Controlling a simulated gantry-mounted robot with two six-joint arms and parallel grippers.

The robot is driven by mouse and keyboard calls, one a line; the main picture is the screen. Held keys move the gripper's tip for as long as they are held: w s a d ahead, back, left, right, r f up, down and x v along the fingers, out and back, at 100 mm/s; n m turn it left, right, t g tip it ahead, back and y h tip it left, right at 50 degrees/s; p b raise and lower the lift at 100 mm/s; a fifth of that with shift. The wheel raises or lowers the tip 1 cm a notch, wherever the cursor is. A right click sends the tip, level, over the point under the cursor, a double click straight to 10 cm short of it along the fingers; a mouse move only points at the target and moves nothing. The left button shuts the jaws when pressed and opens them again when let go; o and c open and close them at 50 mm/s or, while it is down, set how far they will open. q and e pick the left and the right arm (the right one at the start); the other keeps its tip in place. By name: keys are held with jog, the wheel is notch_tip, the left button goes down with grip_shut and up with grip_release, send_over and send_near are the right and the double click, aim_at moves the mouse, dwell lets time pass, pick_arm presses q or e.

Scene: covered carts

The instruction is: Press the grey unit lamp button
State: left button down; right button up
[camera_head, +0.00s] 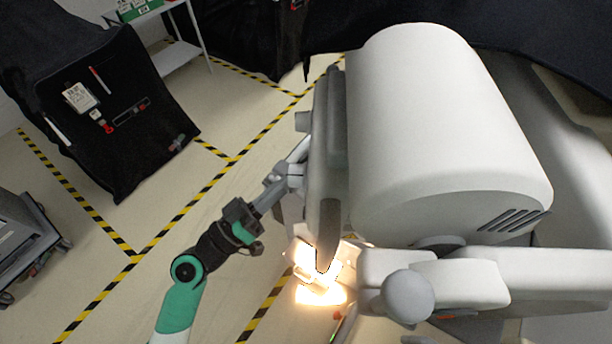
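A large light grey unit (440,130) with a rounded housing and vent slots fills the right half of the head view. A bright lamp glow (320,285) shows below its left part. A small grey knob-like part (302,122) sticks out of its left side; I cannot tell whether it is the lamp button. My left gripper (296,160) is at the end of the green and dark grey arm, close beside the unit's left side. Contact cannot be made out, and its fingers are too small and partly hidden to judge. My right gripper is not in view.
A black-covered cart (110,130) with small items on it stands at the upper left. A white cart (180,55) is behind it. A grey cart (20,240) is at the left edge. Yellow-black tape (135,258) marks the floor, which is open between them.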

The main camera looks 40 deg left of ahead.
pick_arm(q)
jog(key=shift+s+a, duration=0.15)
jog(key=shift+a, duration=0.05)
jog(key=s+a+b, duration=0.1)
jog(key=a, duration=0.1)
jog(key=s+a+b, duration=0.1)
jog(key=a, duration=0.1)
jog(key=shift+s, duration=0.4)
dwell(0.8)
